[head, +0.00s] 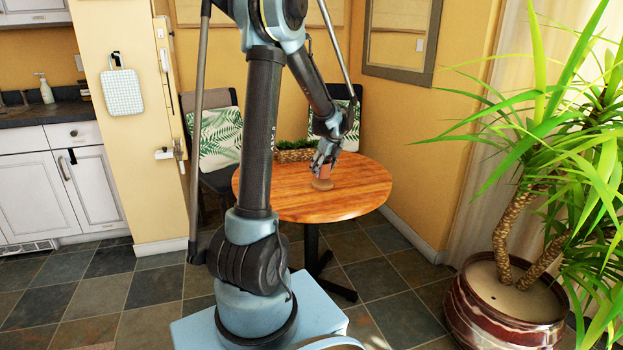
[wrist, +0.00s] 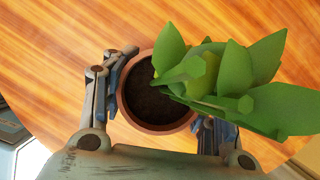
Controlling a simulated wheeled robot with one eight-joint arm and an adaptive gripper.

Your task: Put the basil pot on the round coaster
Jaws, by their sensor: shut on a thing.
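The basil pot (wrist: 155,125) is a small terracotta pot with dark soil and large green leaves leaning to the right in the wrist view. My gripper (wrist: 168,98) is shut on it, with a finger on either side. In the head view my gripper (head: 325,158) is over the round wooden table, with the reddish pot (head: 327,173) below its fingers. The round coaster (head: 320,185) shows as a small brownish disc directly under the pot. I cannot tell whether the pot touches it. The coaster is hidden in the wrist view.
The wooden table (head: 285,207) is mostly clear at its front and left. A basket planter (head: 295,154) with greenery stands near its back edge. Two chairs with leaf-print cushions (head: 220,138) stand behind the table. A large potted plant (head: 510,300) is at the right.

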